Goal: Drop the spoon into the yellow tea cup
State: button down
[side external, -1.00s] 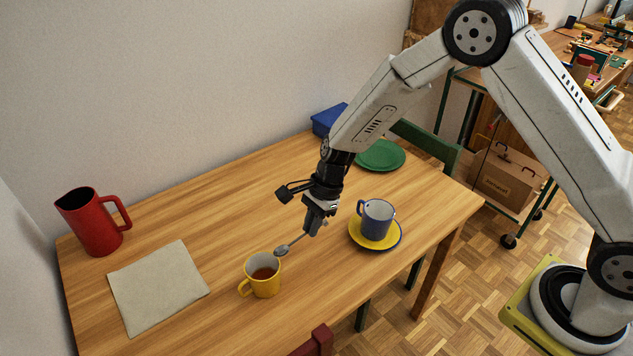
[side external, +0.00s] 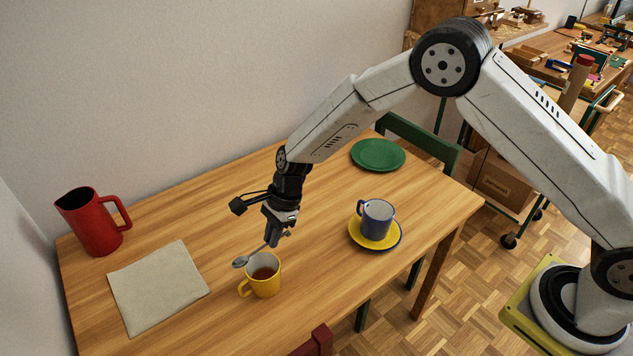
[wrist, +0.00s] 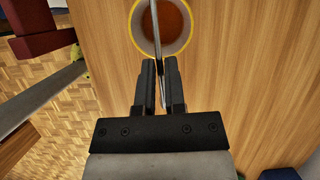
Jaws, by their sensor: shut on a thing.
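The yellow tea cup (side external: 262,286) stands upright on the wooden table with brown liquid inside. It also shows at the top of the wrist view (wrist: 136,34). My gripper (side external: 272,241) is shut on the spoon (side external: 241,262) and holds it above the cup, near its back rim. In the side view the spoon slants, with its bowl low at the left and its handle end at the right of the fingers. In the wrist view the fingers (wrist: 160,82) grip the thin handle (wrist: 156,22), which crosses over the cup's mouth. The spoon's bowl is out of the wrist view.
A blue cup (side external: 378,217) stands on a yellow saucer (side external: 392,243) to the right. A red pitcher (side external: 92,222) and a beige cloth (side external: 158,287) are at the left. A green plate (side external: 378,154) lies at the back. A red chair (side external: 313,342) is at the front edge.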

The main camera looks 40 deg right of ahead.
aim_at(276, 258)
jog(key=shift+f, duration=2.35)
jog(key=c, duration=0.6)
grip_release()
jog(key=shift+r, duration=0.1)
jog(key=shift+v, duration=3.8)
jog(key=shift+d, duration=0.1)
